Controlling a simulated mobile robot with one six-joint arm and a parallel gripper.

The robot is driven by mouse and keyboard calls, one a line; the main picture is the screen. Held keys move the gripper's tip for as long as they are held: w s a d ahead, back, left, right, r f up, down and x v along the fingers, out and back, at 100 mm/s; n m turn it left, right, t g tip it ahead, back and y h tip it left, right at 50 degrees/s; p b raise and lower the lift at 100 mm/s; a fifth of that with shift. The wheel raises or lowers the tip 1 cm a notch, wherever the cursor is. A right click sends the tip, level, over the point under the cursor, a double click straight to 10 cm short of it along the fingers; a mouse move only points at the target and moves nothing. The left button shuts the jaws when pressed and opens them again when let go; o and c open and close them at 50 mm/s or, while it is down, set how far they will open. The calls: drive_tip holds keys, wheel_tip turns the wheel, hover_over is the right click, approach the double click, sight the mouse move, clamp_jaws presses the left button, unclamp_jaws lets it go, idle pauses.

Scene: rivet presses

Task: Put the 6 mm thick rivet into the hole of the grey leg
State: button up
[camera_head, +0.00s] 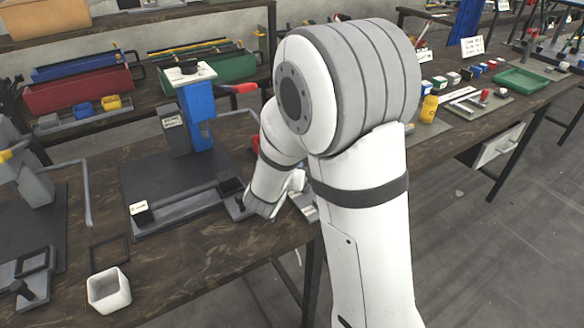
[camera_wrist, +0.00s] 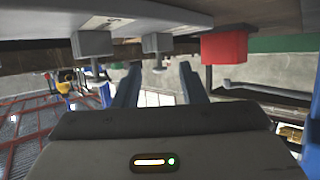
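In the wrist view, which looks upside down, two grey blocks (camera_wrist: 92,44) (camera_wrist: 157,43) stand on a pale plate (camera_wrist: 190,24). A small headed metal pin, which looks like a rivet, projects from each block (camera_wrist: 98,68) (camera_wrist: 159,64). Their thickness cannot be read. My gripper (camera_wrist: 159,78) is open, its two blue fingers apart with a clear gap. One pin lines up between the fingers but appears beyond them, untouched. In the head view my own arm hides the gripper and most of this plate (camera_head: 306,210). I cannot make out the grey leg or its hole for certain.
A red block (camera_wrist: 224,46) is beside the grey blocks. A blue press (camera_head: 200,110) with a red handle (camera_head: 240,88) stands on a dark base to the left. A white cup (camera_head: 109,291) is at the table's near edge. A green tray (camera_head: 522,79) lies far right.

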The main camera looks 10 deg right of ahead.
drive_tip(key=x, duration=0.2)
drive_tip(key=shift+w+d+f, duration=0.1)
drive_tip(key=shift+w+d, duration=0.05)
drive_tip(key=shift+w, duration=0.1)
drive_tip(key=shift+c, duration=0.5)
clamp_jaws()
